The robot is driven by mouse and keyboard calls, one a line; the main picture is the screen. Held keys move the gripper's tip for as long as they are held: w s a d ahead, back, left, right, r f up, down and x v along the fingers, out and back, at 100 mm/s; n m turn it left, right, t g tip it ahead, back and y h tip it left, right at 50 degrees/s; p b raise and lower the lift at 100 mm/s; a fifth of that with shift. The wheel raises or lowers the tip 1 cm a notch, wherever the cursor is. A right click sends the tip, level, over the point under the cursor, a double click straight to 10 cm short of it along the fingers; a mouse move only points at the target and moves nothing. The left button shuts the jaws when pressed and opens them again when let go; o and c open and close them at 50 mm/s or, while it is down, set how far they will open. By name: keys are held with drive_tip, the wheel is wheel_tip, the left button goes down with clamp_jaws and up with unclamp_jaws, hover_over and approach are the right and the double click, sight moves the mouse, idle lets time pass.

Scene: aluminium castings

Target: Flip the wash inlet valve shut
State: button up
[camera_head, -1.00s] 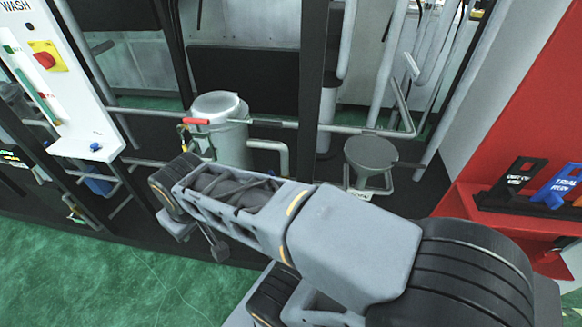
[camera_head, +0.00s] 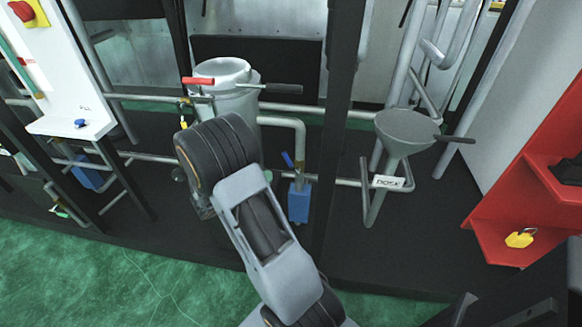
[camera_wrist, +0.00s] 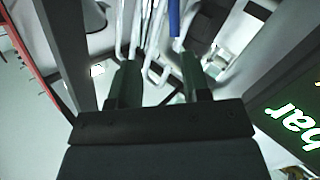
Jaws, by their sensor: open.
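A red-handled lever (camera_head: 198,81) sits on the pipework at the grey canister (camera_head: 226,78). A valve with a blue lever (camera_head: 287,159) and a blue body (camera_head: 298,202) stands on the lower pipe, right of my arm; its lever is tilted. I cannot read a label saying which is the wash inlet valve. My gripper is hidden behind my arm in the head view. In the wrist view my gripper (camera_wrist: 158,75) is open, with nothing seen between its fingers. A blue bar (camera_wrist: 174,18) shows beyond the fingertips; I cannot tell whether it is the blue lever.
A grey funnel (camera_head: 405,130) with a DOSE label (camera_head: 388,182) stands to the right. A dark upright post (camera_head: 335,130) stands between funnel and blue valve. A white panel (camera_head: 60,70) is at left, a red rack (camera_head: 530,195) at right. Green floor is clear in front.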

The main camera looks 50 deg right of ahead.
sight(291, 165)
drive_tip(key=d+f+h, duration=0.1)
drive_tip(key=d, duration=1.3)
drive_tip(key=shift+f+t, duration=0.35)
drive_tip(key=shift+t, duration=0.05)
drive_tip(key=shift+d, duration=0.1)
drive_tip(key=shift+c, duration=0.3)
clamp_jaws()
